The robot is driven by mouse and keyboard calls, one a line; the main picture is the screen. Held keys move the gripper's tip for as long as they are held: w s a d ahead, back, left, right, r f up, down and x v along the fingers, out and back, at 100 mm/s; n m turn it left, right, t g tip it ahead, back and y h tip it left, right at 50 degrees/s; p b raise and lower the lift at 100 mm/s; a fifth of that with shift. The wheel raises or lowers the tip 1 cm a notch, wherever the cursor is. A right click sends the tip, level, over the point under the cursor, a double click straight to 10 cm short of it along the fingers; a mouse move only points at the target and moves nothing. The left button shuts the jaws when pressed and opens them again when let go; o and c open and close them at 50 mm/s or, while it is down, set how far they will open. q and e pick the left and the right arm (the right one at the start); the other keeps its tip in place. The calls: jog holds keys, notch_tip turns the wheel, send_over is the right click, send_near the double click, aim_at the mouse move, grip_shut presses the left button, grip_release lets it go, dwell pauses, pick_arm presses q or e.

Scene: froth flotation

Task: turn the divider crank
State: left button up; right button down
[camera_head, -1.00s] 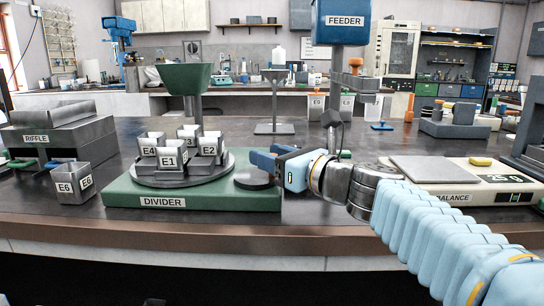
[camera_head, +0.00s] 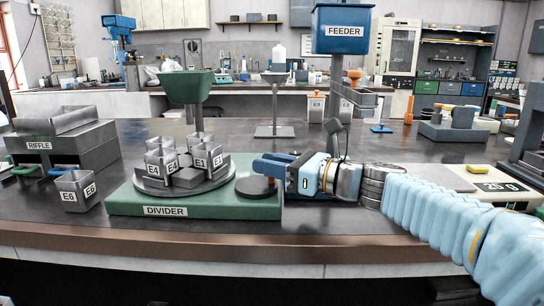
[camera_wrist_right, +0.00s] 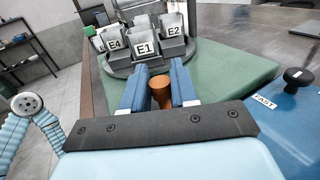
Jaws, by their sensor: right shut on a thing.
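The green divider base (camera_head: 165,211) sits on the bench and carries a grey turntable (camera_head: 150,187) with several square metal cups, E4 and E1 facing front. Beside the turntable is a dark round crank disc (camera_head: 258,189). My right gripper (camera_head: 268,166) is over this disc, reaching in from the right. In the right wrist view its blue fingers (camera_wrist_right: 160,92) are shut on the orange-brown crank knob (camera_wrist_right: 162,97), with cups E4, E1 and E2 (camera_wrist_right: 173,42) beyond. The fingers mostly hide the knob in the head view. My left gripper is not in view.
The riffle (camera_head: 62,150) and a loose cup E6 (camera_head: 76,190) stand left of the divider. The blue feeder (camera_head: 342,28) rises behind my right arm, and the balance (camera_head: 490,178) is to the right. A black knob (camera_wrist_right: 298,77) stands near a FAST label.

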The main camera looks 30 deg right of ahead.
jog(key=n+g+y, duration=0.1)
jog(key=w+n+g+y+p, duration=0.1)
jog(key=y, duration=0.1)
jog(key=shift+n+g, duration=0.3)
jog(key=shift+n, duration=0.1)
jog(key=n+g+y, duration=0.2)
jog(key=g, duration=0.1)
jog(key=shift+w+n+y, duration=0.3)
jog(key=shift+w+y, duration=0.05)
jog(key=shift+y, duration=0.05)
jog(key=shift+w+a+n+g+y, duration=0.15)
jog(key=shift+n+g+y, duration=0.4)
jog(key=shift+g, duration=0.45)
jog(key=shift+w+n+g+y, duration=0.1)
jog(key=shift+n+g+y, duration=0.25)
jog(key=shift+n+g, duration=0.55)
jog(key=shift+g, duration=0.4)
jog(key=c, duration=1)
grip_release()
